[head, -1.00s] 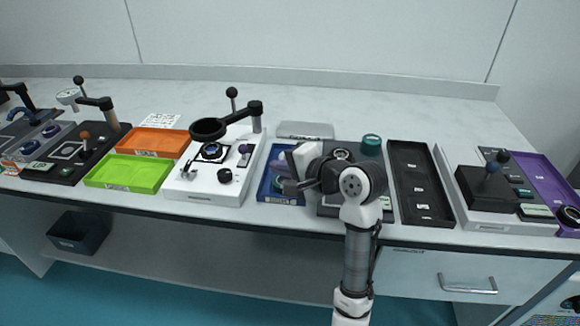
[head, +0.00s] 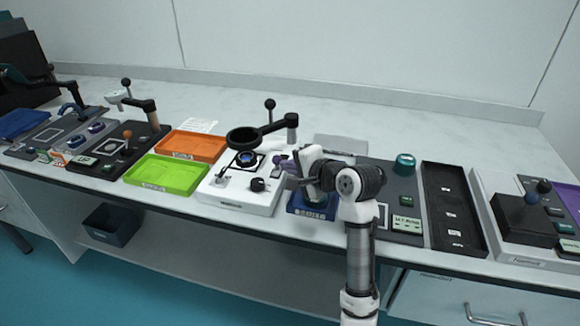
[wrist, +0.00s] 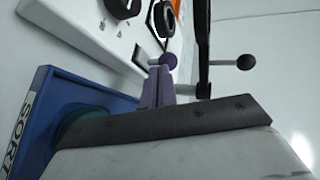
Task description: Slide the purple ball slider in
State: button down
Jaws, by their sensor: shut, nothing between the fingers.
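The purple ball slider (head: 276,160) is on the right side of the white device (head: 238,200). Its ball (wrist: 168,60) shows in the wrist view just beyond my fingertips. My gripper (head: 284,168) is at the right edge of the white device, close beside the ball. In the wrist view my gripper's narrow fingers (wrist: 160,82) are together, with nothing between them. I cannot tell whether they touch the ball. The slider's base and track are mostly hidden behind my fingers.
A blue tray (head: 296,209) lies under my gripper, right of the device. A black arm with a ring (head: 243,138) and a ball-topped post (head: 270,104) stand behind the slider. Green (head: 165,175) and orange (head: 190,146) trays lie to the left.

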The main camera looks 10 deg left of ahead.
jog(key=w+p, duration=0.2)
jog(key=w, duration=0.1)
jog(key=shift+w+r+p, duration=0.25)
jog(key=shift+w+p, duration=0.1)
jog(key=shift+p, duration=0.05)
jog(key=shift+w+d+f, duration=0.1)
jog(key=shift+w+f, duration=0.1)
jog(key=shift+w, duration=0.25)
jog(key=shift+d+f, duration=0.1)
jog(key=shift+d, duration=0.05)
